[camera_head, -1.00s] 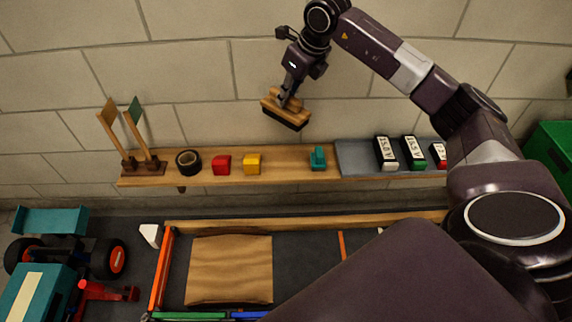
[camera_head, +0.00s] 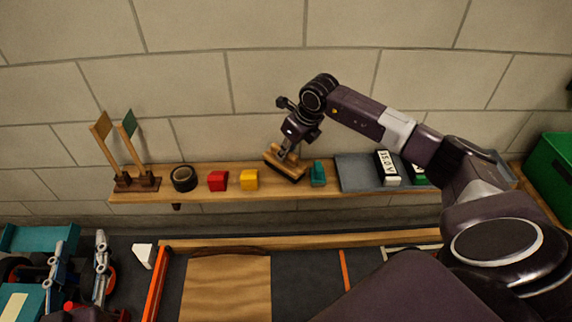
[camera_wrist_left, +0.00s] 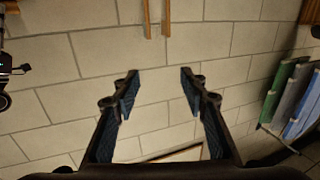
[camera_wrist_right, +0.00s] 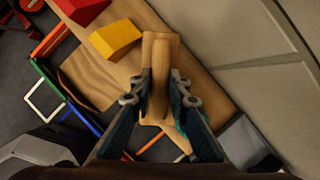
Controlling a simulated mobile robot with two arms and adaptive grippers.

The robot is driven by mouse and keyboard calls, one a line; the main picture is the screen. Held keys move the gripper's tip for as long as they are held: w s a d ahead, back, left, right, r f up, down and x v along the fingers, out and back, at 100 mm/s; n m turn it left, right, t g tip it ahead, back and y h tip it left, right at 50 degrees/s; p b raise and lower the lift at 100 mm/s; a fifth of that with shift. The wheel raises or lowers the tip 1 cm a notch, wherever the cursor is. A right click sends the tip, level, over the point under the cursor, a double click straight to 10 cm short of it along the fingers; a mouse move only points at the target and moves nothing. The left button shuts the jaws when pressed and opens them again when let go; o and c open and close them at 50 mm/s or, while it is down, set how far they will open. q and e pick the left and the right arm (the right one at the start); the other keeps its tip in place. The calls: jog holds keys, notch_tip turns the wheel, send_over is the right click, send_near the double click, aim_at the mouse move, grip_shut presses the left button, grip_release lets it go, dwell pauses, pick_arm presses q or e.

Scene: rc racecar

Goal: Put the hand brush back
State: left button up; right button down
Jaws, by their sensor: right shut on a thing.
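The hand brush (camera_head: 284,164) has a wooden body and dark bristles. My right gripper (camera_head: 288,150) is shut on it and holds it at the wooden shelf (camera_head: 140,195), between the yellow block and the teal item. I cannot tell whether the bristles touch the shelf. In the right wrist view the brush's wooden handle (camera_wrist_right: 160,70) lies between the fingers.
On the shelf stand small flags (camera_head: 115,150), a black tape roll (camera_head: 184,178), a red block (camera_head: 218,181), a yellow block (camera_head: 249,180), a teal item (camera_head: 318,173) and battery packs (camera_head: 387,168) on a grey mat. A green bin (camera_head: 550,160) is at right.

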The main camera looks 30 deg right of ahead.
aim_at(286, 162)
notch_tip(286, 162, down, 4)
jog(key=shift+f+b, duration=0.15)
jog(key=shift+b, duration=0.4)
pick_arm(q)
notch_tip(286, 162, up, 6)
jog(key=t+h, duration=0.1)
jog(key=t, duration=0.2)
jog(key=shift+s+d+r, duration=0.2)
jog(key=shift+s+d, duration=0.05)
jog(key=shift+d, duration=0.1)
jog(key=shift+r, duration=0.1)
pick_arm(e)
jog(key=shift+f, duration=0.1)
jog(key=c, duration=1.8)
grip_release()
jog(key=shift+c, duration=0.2)
pick_arm(q)
jog(key=shift+r, duration=0.1)
